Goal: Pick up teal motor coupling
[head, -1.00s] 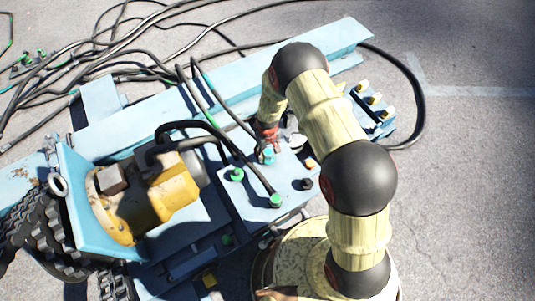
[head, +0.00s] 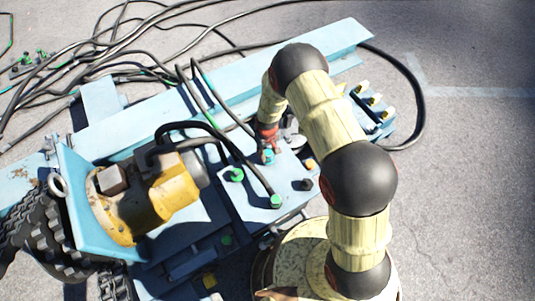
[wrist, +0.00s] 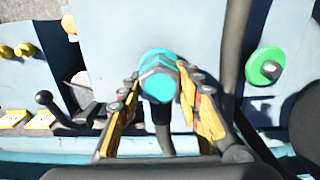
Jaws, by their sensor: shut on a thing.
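The teal motor coupling (wrist: 158,78) is a short round fitting, seen end-on between my fingers in the wrist view. A dark hose or stem shows below it. In the head view the teal coupling (head: 268,156) is at my gripper's tip, over the light blue plate. My gripper (wrist: 158,100) has yellow and red fingers on both sides of the coupling, and it is shut on it. In the head view my gripper (head: 267,142) is partly hidden by the arm. I cannot tell whether the coupling is clear of the plate.
A green round fitting (wrist: 264,67) and a black hose (wrist: 234,60) are close on the right in the wrist view. A black-knobbed lever (wrist: 45,98) is on the left. The yellow motor (head: 150,205) stands left of my gripper. Open pavement (head: 470,170) lies right.

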